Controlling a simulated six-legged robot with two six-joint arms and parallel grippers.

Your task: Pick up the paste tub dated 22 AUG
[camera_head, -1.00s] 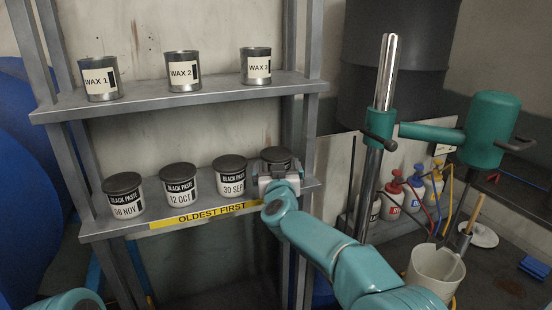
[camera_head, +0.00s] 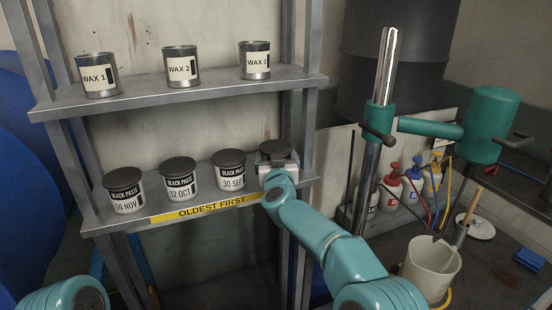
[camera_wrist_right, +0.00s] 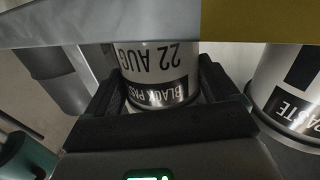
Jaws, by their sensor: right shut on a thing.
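The paste tub dated 22 AUG (camera_head: 275,148) stands at the right end of the lower shelf, its dark lid showing above my right gripper (camera_head: 278,168). In the right wrist view its label (camera_wrist_right: 158,62) reads upside down, 22 AUG and BLACK PASTE. My right gripper's dark fingers (camera_wrist_right: 160,105) lie on both sides of the tub, shut on it. The gripper hides most of the tub in the head view. I cannot tell whether the tub is clear of the shelf. My left gripper is not in view; only part of my left arm shows at the lower left.
Tubs dated 30 SEP (camera_head: 230,170), 12 OCT (camera_head: 179,181) and 06 NOV (camera_head: 124,191) stand to the left on the lower shelf (camera_head: 145,216). The 30 SEP tub is close by. Three wax tins stand on the upper shelf (camera_head: 215,84). A shelf post is behind the gripped tub.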

